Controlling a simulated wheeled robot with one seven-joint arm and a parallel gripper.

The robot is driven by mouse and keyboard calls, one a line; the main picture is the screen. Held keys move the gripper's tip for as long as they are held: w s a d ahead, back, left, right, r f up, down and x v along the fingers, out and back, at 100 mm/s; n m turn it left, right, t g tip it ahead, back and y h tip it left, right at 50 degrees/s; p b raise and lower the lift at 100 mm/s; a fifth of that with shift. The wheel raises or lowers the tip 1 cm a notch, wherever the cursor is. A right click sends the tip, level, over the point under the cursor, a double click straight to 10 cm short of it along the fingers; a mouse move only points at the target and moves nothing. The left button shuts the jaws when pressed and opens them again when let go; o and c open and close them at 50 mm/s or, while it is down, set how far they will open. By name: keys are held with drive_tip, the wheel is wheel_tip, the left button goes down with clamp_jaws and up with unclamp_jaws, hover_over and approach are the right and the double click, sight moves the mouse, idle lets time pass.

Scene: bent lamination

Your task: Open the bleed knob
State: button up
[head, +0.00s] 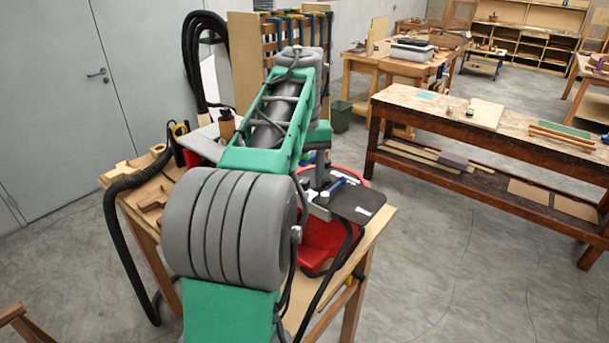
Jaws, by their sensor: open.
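My arm stretches from the front over the near workbench and hides much of it. My gripper (319,190) points down at the arm's far end, over the right part of that bench. It is small and partly covered by my arm; its jaws are open and nothing shows held in them. A blue-handled fitting (338,184) lies just right of the gripper, by a dark flat plate (357,203). I cannot tell whether they touch. I cannot make out the bleed knob for certain; it is too small or hidden. A red rounded body (322,240) shows below the plate.
The near workbench (380,225) holds wooden blocks (150,195) at its left. A black hose (120,220) hangs over its left side, and a dark cable runs down its front. A long bench (420,110) stands right, with clear concrete floor (450,250) before it.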

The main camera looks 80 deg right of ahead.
sight(303, 180)
wheel_tip(303, 180, up, 8)
drive_tip(key=shift+f, duration=0.1)
idle(0.4)
